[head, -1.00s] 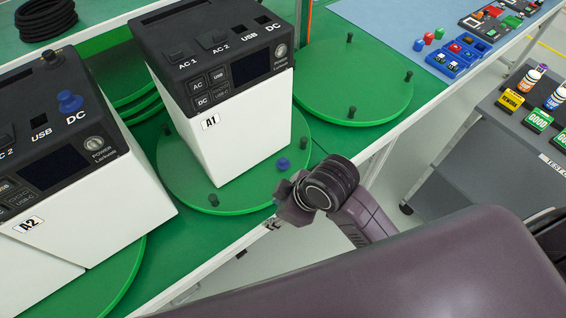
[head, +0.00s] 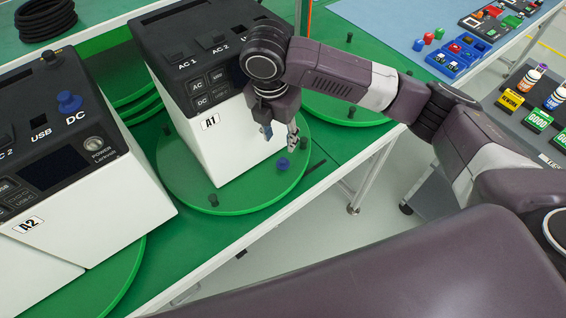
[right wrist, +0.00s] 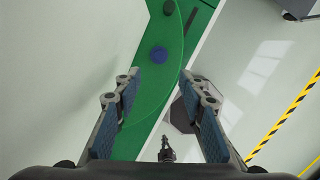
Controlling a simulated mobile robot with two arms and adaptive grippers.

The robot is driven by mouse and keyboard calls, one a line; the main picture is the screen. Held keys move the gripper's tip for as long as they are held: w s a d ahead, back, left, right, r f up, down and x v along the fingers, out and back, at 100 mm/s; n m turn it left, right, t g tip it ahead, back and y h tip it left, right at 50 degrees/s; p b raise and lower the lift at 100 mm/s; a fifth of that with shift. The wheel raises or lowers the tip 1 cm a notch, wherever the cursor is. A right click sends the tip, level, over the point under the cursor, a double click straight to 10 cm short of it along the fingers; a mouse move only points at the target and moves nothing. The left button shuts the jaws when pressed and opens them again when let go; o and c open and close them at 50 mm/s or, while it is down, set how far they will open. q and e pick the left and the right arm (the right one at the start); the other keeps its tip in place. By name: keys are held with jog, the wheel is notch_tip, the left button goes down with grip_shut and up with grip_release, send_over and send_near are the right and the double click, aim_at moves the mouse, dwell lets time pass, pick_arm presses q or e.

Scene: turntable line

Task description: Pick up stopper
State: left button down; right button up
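A small blue stopper (head: 283,164) stands on the green turntable (head: 240,198) beside the white unit A1 (head: 225,140). It also shows in the right wrist view (right wrist: 159,54), beyond the fingertips and roughly between their lines. My right gripper (head: 280,132) points down beside A1, above the stopper and apart from it. Its two fingers are spread with nothing between them, as the right wrist view (right wrist: 160,86) shows. A second blue stopper (head: 69,102) sits on top of unit A2 (head: 110,215), by the DC label. My left gripper is not in view.
A1's white wall stands close beside my right gripper. Black pegs (head: 213,200) stand on the turntable rim. Another green turntable (head: 345,108) lies behind my right arm. A blue tray (head: 452,60) with small parts lies on the far table.

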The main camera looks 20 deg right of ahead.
jog(key=p, duration=0.1)
send_over(283, 160)
jog(key=f, duration=0.4)
jog(key=s+f, duration=0.1)
jog(key=f, duration=0.1)
jog(key=shift+a+f, duration=0.15)
jog(key=shift+a, duration=0.05)
jog(key=shift+w+d+f+p, duration=0.15)
jog(key=shift+f+p, duration=0.15)
jog(key=shift+f, duration=0.6)
jog(key=shift+w+a+f+p, duration=0.15)
jog(key=shift+f+p, duration=0.15)
jog(key=shift+f, duration=0.55)
jog(key=shift+w+d+f+p, duration=0.15)
jog(key=shift+f+p, duration=0.15)
jog(key=shift+f, duration=0.6)
jog(key=shift+c, duration=0.6)
jog(key=c, duration=0.8)
jog(key=shift+c, duration=0.2)
jog(key=shift+r, duration=0.1)
